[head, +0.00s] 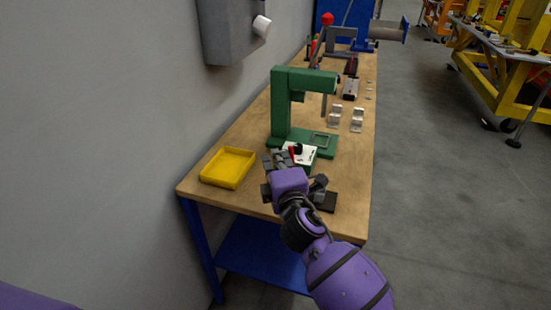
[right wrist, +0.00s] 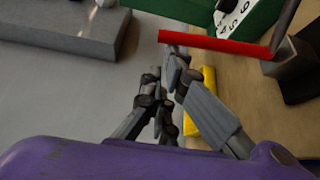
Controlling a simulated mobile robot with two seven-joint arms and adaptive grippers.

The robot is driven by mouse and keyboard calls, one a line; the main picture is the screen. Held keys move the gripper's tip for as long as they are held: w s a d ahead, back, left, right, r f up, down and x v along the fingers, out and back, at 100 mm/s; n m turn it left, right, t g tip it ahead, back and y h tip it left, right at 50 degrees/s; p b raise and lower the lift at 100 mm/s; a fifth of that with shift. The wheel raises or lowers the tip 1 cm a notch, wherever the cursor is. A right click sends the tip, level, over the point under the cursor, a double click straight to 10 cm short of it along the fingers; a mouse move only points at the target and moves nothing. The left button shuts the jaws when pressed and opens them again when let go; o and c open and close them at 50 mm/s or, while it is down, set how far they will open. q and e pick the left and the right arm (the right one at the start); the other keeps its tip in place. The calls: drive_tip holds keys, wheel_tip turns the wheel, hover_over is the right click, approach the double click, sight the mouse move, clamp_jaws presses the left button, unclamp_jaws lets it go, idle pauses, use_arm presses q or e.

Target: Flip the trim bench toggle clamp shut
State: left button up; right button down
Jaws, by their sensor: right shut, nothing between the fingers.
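The toggle clamp's red handle (right wrist: 215,42) crosses the upper part of the right wrist view. A grey rod at its right end runs down to the dark clamp block (right wrist: 284,60). In the head view a small part of the red handle (head: 291,154) shows just beyond my right gripper (head: 274,161), and a dark base (head: 326,201) shows to its right. My right gripper is shut and empty. Its fingertips (right wrist: 166,75) are close to the handle's left end; I cannot tell whether they touch. My left gripper is out of view.
A green press (head: 283,105) and a white dial panel (head: 305,153) stand just beyond the gripper. A yellow tray (head: 228,167) sits at left on the wooden bench (head: 215,195). Metal brackets (head: 334,114) lie farther back. A grey wall box (head: 232,30) overhangs the bench's left side.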

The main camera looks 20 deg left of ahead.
use_arm(q)
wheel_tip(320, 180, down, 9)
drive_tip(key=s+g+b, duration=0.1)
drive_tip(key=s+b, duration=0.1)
drive_tip(key=b, duration=0.6)
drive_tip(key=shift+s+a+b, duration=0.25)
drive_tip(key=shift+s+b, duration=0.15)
use_arm(e)
drive_tip(key=d+m+t, duration=0.4)
drive_tip(key=d+m, duration=0.5)
drive_tip(key=shift+s+f+t, duration=0.15)
drive_tip(key=shift+t, duration=0.25)
drive_tip(key=shift+d, duration=0.15)
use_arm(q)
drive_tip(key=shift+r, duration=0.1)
